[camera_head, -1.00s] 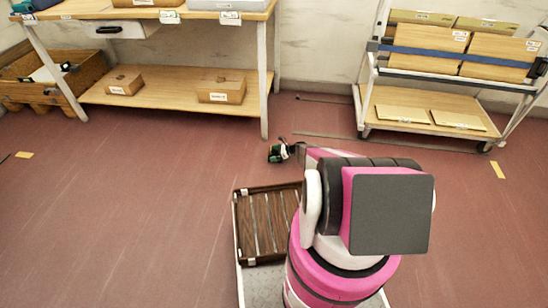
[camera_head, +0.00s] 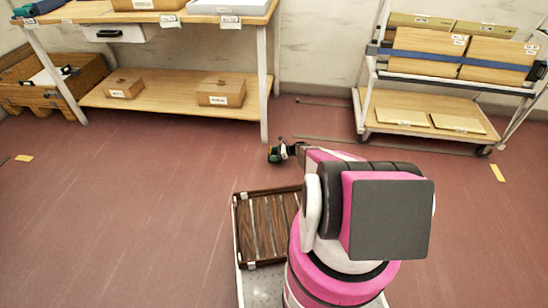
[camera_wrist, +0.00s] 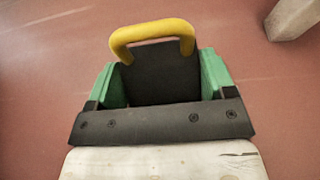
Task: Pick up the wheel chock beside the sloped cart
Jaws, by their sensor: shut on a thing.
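The wheel chock (camera_wrist: 155,78) is a black block with a yellow loop handle, in the middle of the wrist view. My gripper (camera_head: 280,153) is shut on it, with a green finger on each side of the black body. In the head view the gripper is small and low near the floor, left of the sloped cart (camera_head: 400,128). The chock is hard to separate from the fingers there. Its underside is hidden, so I cannot tell whether it touches the floor. The cart holds boxes on a tilted upper rack and flat boxes on its lower deck.
A workbench (camera_head: 175,103) with a lower shelf and cartons stands at the back left; its right leg is near my gripper. A wooden crate (camera_head: 92,72) is at far left. A slatted brown tray (camera_head: 238,232) lies beside my arm's base.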

